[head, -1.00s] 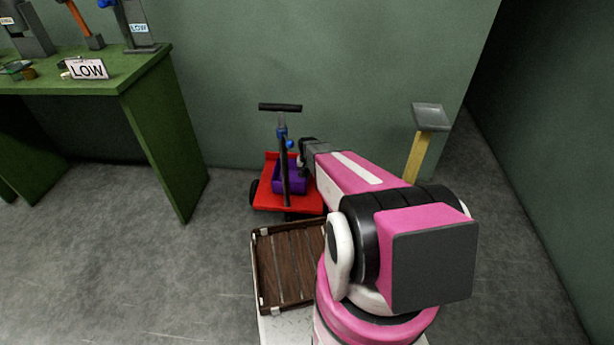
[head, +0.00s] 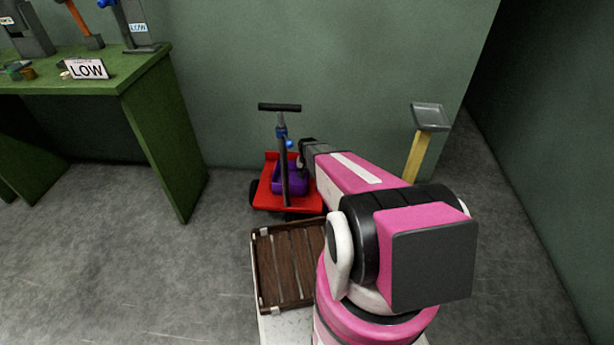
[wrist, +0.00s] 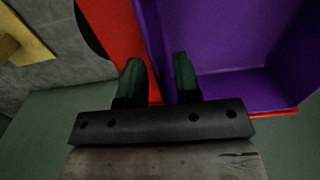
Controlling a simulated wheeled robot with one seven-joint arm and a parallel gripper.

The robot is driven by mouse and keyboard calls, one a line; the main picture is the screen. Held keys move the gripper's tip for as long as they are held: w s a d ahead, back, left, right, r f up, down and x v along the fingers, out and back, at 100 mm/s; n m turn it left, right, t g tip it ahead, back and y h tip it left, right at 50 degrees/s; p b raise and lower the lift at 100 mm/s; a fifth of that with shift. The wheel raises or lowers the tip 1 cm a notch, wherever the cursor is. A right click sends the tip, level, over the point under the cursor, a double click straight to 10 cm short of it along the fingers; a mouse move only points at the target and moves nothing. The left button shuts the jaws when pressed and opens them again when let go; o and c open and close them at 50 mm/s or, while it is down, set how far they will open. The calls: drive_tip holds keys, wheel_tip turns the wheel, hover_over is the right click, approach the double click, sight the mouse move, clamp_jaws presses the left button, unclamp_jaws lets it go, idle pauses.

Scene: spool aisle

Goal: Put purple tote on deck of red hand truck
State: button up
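The purple tote (head: 291,181) sits on the red deck of the red hand truck (head: 272,200), behind the truck's upright handle post. In the wrist view the tote (wrist: 228,40) fills the upper right, with red deck (wrist: 113,35) beside it on the left. My gripper (wrist: 159,78) is at the tote's near wall, one finger on each side of it. The fingers stand apart with space around the wall, so the gripper looks open. In the head view my gripper (head: 302,160) is at the tote's right side, partly hidden by my wrist.
A brown slatted wooden crate (head: 285,265) lies in front of the truck. A green bench (head: 130,80) with a "LOW" sign (head: 87,69) stands at left. A yellow post with a grey top (head: 429,117) stands right of my arm. The wall is close behind the truck.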

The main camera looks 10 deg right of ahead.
wheel_tip(320, 180, up, 12)
drive_tip(key=shift+f, duration=0.2)
idle(0.4)
